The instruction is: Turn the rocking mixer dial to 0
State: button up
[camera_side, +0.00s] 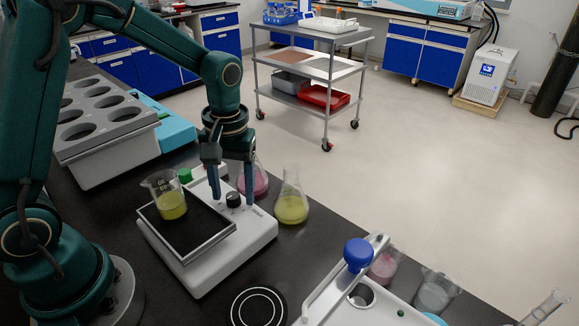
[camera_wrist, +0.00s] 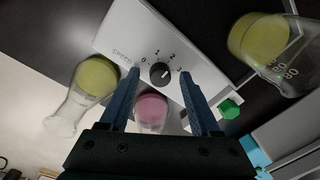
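The rocking mixer (camera_side: 215,262) is a white box with a dark platform on the bench. Its black dial (camera_side: 233,199) is at the end near my gripper and also shows in the wrist view (camera_wrist: 159,73). The scale on the panel (camera_wrist: 120,28) reads 0, 1, 2, 3. The dial's light mark appears to be on the side toward 2 and 3, but is too small to read exactly. My gripper (camera_side: 232,203) is open and points down, with one finger on each side of the dial. A gap shows between each finger and the dial.
A beaker of yellow liquid (camera_side: 171,198) stands on the mixer platform. A yellow flask (camera_side: 291,203) and a pink flask (camera_side: 254,181) stand close behind the dial end. A grey rack (camera_side: 95,120) is at left; a blue-knobbed device (camera_side: 357,254) stands front right.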

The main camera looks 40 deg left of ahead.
grip_shut()
jog(key=shift+n, duration=0.3)
jog(key=n, duration=0.3)
jog(key=shift+n, duration=0.4)
jog(key=n, duration=0.9)
jog(key=shift+h, duration=0.4)
jog(key=shift+n, duration=2.2)
jog(key=shift+o, duration=0.3)
grip_release()
jog(key=shift+a, duration=0.1)
